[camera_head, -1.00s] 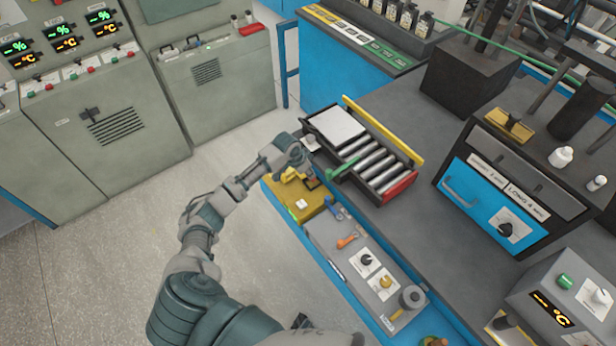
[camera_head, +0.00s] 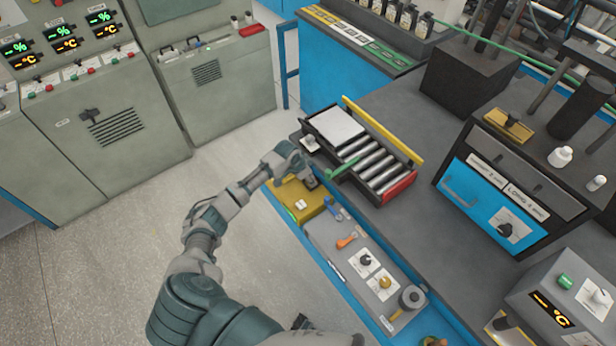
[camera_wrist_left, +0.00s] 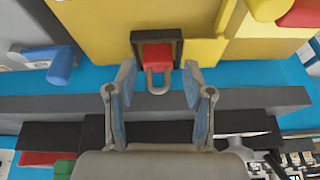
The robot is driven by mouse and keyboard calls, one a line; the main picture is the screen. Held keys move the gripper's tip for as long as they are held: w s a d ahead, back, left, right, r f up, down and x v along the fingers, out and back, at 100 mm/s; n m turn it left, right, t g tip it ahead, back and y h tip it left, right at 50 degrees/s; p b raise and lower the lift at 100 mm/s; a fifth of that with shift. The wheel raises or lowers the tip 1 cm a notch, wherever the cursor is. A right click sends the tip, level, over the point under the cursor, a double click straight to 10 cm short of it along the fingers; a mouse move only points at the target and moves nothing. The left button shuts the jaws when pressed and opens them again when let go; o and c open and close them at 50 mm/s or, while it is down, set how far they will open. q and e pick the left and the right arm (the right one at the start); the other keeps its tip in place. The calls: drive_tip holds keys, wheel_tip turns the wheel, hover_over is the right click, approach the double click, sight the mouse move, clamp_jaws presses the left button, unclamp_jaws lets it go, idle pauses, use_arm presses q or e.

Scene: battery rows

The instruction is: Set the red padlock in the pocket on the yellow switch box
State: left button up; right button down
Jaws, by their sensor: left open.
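The red padlock (camera_wrist_left: 157,56) shows in the left wrist view, its red body inside the black-framed pocket (camera_wrist_left: 176,48) on the yellow switch box (camera_wrist_left: 100,35). Its grey shackle sticks out past the pocket's edge toward my gripper. My left gripper (camera_wrist_left: 158,82) is open, with one fingertip on either side of the shackle and a gap at each side. How deep the padlock sits cannot be told. In the head view the yellow switch box (camera_head: 298,207) lies at the bench's left edge, with my left gripper (camera_head: 313,182) over its far end, hiding the padlock.
A roller tray (camera_head: 405,187) with a yellow rail stands just right of the box. A grey panel (camera_head: 340,258) with knobs and an orange-handled tool (camera_head: 347,241) lies nearer. The blue-fronted unit (camera_head: 490,205) is farther right. Open floor lies left.

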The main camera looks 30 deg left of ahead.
use_arm(q)
drive_tip(key=shift+r, duration=0.15)
drive_tip(key=v, duration=1.2)
drive_tip(key=shift+p, duration=0.45)
drive_tip(key=shift+d, duration=0.1)
